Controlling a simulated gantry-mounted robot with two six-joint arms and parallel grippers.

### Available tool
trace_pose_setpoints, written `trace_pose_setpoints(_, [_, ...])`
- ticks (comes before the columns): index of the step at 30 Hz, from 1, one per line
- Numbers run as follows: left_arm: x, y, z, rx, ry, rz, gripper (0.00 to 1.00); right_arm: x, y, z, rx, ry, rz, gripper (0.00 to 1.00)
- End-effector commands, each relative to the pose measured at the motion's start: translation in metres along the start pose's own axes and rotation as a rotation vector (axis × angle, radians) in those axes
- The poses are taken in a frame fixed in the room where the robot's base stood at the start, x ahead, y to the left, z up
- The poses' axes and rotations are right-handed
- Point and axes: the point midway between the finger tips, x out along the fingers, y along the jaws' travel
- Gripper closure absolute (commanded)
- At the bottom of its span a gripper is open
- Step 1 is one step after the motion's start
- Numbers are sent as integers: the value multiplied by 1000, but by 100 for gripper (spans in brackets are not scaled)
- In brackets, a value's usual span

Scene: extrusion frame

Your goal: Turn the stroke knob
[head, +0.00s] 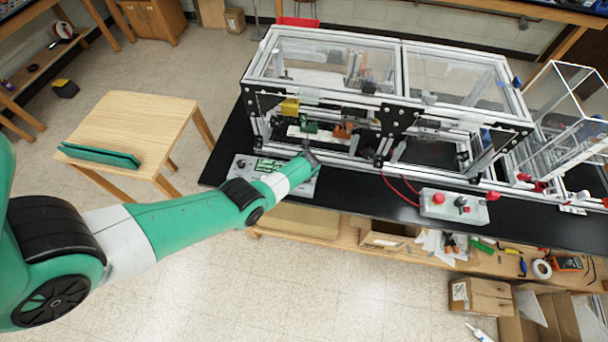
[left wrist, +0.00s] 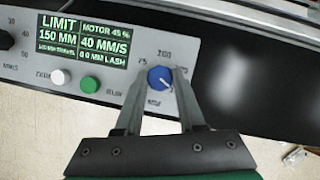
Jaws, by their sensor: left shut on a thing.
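The stroke knob (left wrist: 160,79) is a blue round knob with a white pointer mark, at the right end of a grey control panel (left wrist: 108,28). Scale marks, including 75 and 200, surround it. My left gripper (left wrist: 156,92) is shut on the knob, with one finger on each side. The pointer aims toward the lower right in the left wrist view. The panel's display (left wrist: 85,40) reads LIMIT 150 MM, MOTOR 45 % and 40 MM/S. In the head view, my left gripper (head: 309,159) is at the panel and hides the knob. My right gripper is not in view.
A white button (left wrist: 60,77) and a green button (left wrist: 89,84) sit left of the knob. A black knob (left wrist: 5,40) is at the panel's left. The extrusion frame (head: 400,100) stands behind the panel. A second control box (head: 452,206) is to the right.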

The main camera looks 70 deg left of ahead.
Motion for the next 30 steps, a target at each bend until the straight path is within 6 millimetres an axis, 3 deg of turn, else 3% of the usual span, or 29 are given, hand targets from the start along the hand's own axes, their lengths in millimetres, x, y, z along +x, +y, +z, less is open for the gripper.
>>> trace_pose_setpoints(14, [6,-3,-1,-284,-1,116,100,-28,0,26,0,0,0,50])
trace_pose_setpoints(30, [8,-6,0,-737,-1,301,100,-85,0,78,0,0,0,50])
